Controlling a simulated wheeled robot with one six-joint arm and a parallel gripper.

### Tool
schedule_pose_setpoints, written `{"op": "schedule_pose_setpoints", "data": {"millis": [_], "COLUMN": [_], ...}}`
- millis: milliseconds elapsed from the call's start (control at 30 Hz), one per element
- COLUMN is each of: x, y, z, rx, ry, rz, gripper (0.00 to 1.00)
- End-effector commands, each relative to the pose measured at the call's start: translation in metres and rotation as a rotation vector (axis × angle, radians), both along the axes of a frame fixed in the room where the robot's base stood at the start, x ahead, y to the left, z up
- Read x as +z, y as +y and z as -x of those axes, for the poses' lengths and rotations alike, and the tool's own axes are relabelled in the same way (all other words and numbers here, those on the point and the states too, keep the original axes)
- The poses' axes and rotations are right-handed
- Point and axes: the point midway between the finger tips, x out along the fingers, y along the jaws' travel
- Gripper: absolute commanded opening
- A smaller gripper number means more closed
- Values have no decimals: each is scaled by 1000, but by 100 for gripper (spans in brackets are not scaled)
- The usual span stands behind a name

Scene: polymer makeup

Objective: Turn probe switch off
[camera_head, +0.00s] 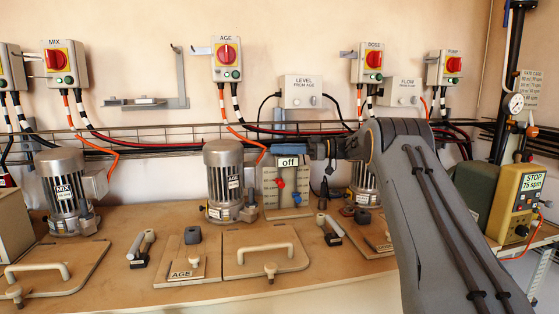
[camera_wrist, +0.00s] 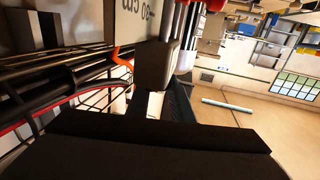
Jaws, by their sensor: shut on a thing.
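A pale panel (camera_head: 270,200) with a white "off" label (camera_head: 288,162) stands at the back of the bench, right of the AGE motor. A red knob and a blue knob show on its front. My gripper (camera_head: 292,146) is at the panel's top edge, just above the label, reaching in from the right. In the wrist view my gripper (camera_wrist: 163,102) is shut on a grey block (camera_wrist: 157,62), which sits beside a pale lettered plate (camera_wrist: 128,22). Its lettering is cut off. I cannot tell for certain whether the block is the probe switch; my gripper hides its contact in the head view.
The AGE motor (camera_head: 224,184) stands close to the left of the panel. A wire cable tray (camera_head: 150,138) and red and black cables run along the wall behind. Control boxes (camera_head: 227,58) hang above. A hatch lid (camera_head: 262,252) with a handle lies in front.

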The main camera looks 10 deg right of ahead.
Motion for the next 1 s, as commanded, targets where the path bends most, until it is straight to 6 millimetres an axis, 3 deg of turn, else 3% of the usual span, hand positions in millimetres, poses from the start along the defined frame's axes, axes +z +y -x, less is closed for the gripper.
{"op": "schedule_pose_setpoints", "data": {"millis": [900, 933, 1000], "x": [1, 1, 1], "y": [1, 1, 1], "z": [0, 0, 0], "rx": [108, 108, 108], "ry": [-1, -1, -1], "rz": [-2, -2, -1], "gripper": [0, 25, 36]}}
